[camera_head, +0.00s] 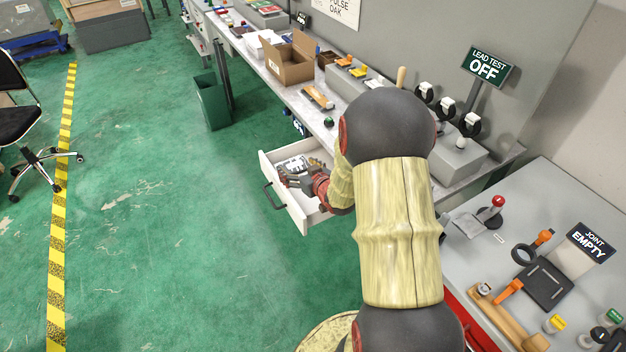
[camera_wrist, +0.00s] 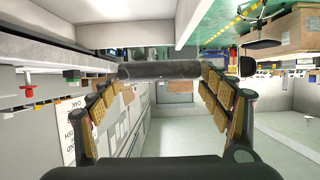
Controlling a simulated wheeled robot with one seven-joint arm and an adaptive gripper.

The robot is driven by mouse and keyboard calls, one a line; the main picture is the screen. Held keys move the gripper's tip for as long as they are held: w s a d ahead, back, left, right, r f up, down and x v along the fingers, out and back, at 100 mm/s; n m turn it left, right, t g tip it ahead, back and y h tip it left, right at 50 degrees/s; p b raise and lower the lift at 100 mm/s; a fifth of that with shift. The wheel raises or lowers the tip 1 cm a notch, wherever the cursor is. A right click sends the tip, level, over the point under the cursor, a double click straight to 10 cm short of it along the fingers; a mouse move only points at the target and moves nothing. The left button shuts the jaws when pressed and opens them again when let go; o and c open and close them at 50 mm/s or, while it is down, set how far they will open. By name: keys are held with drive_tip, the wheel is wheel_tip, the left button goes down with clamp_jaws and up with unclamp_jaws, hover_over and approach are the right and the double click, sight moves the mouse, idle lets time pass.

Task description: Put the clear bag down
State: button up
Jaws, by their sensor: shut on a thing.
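My gripper (camera_head: 301,174) is over the open white drawer (camera_head: 305,217) under the long bench, reaching in level from the right. A pale, see-through-looking thing with dark marks, which I take for the clear bag (camera_head: 291,163), shows at its fingers, partly hidden by them. In the wrist view, which is upside down, my gripper (camera_wrist: 159,75) has its fingers set wide on the two ends of a dark grey, edge-on shape (camera_wrist: 158,70), apparently the same bag, held flat. I cannot tell whether the bag touches the drawer's floor.
The drawer's dark handle (camera_head: 272,196) faces the green floor. A side table (camera_head: 480,262) is at right. The floor left of the drawer is clear.

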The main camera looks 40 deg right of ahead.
drive_tip(key=d+f, duration=0.2)
drive_tip(key=d+f+b, duration=0.1)
drive_tip(key=d+f, duration=0.1)
drive_tip(key=d+f+b, duration=0.1)
drive_tip(key=d+f, duration=0.1)
drive_tip(key=shift+w+d+f, duration=0.25)
drive_tip(key=shift+w+d, duration=0.15)
drive_tip(key=shift+d+f+b, duration=0.15)
drive_tip(key=shift+f+b, duration=0.4)
drive_tip(key=shift+f, duration=0.35)
drive_tip(key=shift+d+f+b, duration=0.15)
drive_tip(key=shift+f+b, duration=0.4)
drive_tip(key=shift+f, duration=0.35)
drive_tip(key=shift+f+b, duration=0.3)
drive_tip(key=shift+f, duration=0.1)
drive_tip(key=shift+f, duration=0.25)
drive_tip(key=o, duration=1.2)
drive_tip(key=shift+c, duration=0.2)
